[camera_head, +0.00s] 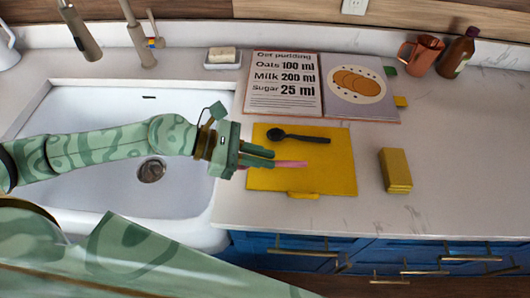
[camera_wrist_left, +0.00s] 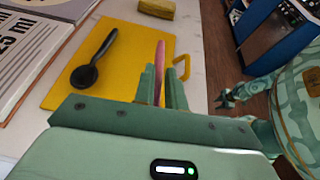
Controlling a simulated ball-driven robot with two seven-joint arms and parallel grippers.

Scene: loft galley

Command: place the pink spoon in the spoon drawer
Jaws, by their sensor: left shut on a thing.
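The pink spoon (camera_head: 292,164) is held in my left gripper (camera_head: 274,160), over the yellow board. Only its pink handle end sticks out past the fingers; the rest is hidden. In the left wrist view the pink spoon (camera_wrist_left: 160,58) stands up between the two fingers of my left gripper (camera_wrist_left: 166,85). Blue drawer fronts (camera_head: 400,250) with brass handles run below the counter edge and look closed; I cannot tell which is the spoon drawer. A small dark part at the right of the wrist view may be my right gripper (camera_wrist_left: 226,99); its state is unclear.
A black spoon (camera_head: 298,137) lies on the yellow board (camera_head: 330,178). A yellow block (camera_head: 396,170) stands to its right, and a recipe book (camera_head: 284,84) lies behind. The white sink (camera_head: 92,115) is at left. A copper mug (camera_head: 420,54) and brown bottle (camera_head: 458,52) stand back right.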

